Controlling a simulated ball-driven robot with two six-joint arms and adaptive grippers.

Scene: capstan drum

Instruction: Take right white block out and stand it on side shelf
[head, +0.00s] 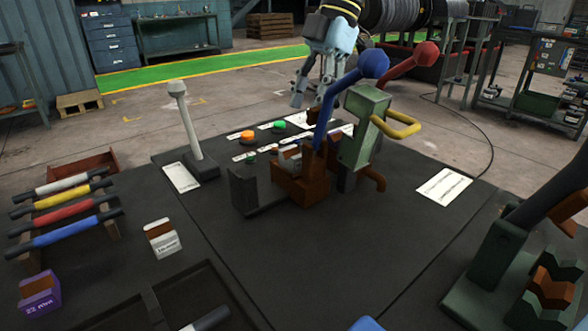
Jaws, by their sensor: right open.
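A white block (162,243) with a brown V-notched top and a printed label stands on the dark bench top, left of centre. A brown and green clamp device (300,186) stands mid-bench, with a blue-knobbed lever and a yellow handle. A small pale piece (291,153) shows in its jaws; it may be another white block, mostly hidden. My right gripper (311,98) is open and empty, fingers pointing down, above and behind the device. My left gripper is out of view. I cannot tell which surface is the side shelf.
A rack of coloured-sleeved bars (66,209) and a purple block (40,293) stand at left. A white-knobbed lever (189,120) rises behind. Orange (247,135) and green (279,125) buttons sit at the back. A red-knobbed lever (426,54) stands nearby.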

